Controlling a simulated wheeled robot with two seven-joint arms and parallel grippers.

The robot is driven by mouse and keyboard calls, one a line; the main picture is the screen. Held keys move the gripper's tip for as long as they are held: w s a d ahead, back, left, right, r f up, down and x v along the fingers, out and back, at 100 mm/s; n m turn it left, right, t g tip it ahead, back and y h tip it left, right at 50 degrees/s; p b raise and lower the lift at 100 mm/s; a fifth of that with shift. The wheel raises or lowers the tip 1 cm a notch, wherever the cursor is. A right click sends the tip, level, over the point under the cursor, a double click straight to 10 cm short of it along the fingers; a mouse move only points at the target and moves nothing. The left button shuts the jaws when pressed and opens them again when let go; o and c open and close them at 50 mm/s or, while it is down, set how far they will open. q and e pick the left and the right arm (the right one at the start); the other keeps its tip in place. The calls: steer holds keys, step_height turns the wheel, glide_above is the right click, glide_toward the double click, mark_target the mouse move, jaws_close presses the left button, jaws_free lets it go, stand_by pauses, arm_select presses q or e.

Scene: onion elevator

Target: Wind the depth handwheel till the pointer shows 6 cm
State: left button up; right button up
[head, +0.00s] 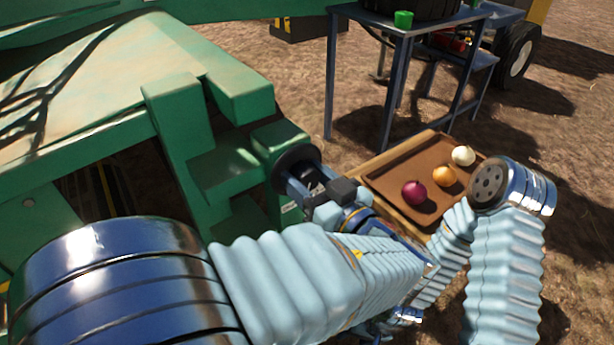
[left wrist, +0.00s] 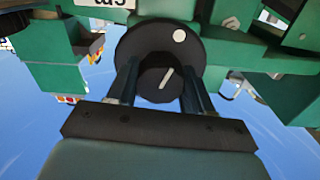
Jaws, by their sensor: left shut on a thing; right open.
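The depth handwheel (head: 293,158) is a dark round disc on the side of the green machine. In the left wrist view the handwheel (left wrist: 140,42) faces me, with a pale dot at its upper right and a dark hub (left wrist: 158,79) bearing a slanted white line. My left gripper (head: 308,186) is at the wheel; in the left wrist view its two fingers (left wrist: 160,88) are shut on the hub, one on each side. The pointer and its cm scale cannot be made out. My right arm bends down at the right; its gripper is hidden behind my left arm.
A wooden tray (head: 387,163) with a red onion (head: 414,193), an orange onion (head: 445,176) and a white onion (head: 463,155) lies right of the wheel. A blue metal table (head: 383,25) stands behind. Green machine frame (head: 190,125) crowds the wheel's left.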

arm_select(q)
steer(key=shift+m, duration=0.3)
steer(key=m, duration=0.2)
steer(key=shift+r+m, duration=0.1)
steer(key=shift+m, duration=0.3)
steer(key=m, duration=0.2)
steer(key=shift+m, duration=0.4)
steer(key=m+p, duration=0.1)
steer(key=m, duration=0.2)
steer(key=shift+m, duration=0.3)
steer(key=shift+d+m+p, duration=0.1)
steer(key=shift+m+p, duration=0.9)
steer(key=shift+m, duration=0.9)
steer(key=o, duration=1)
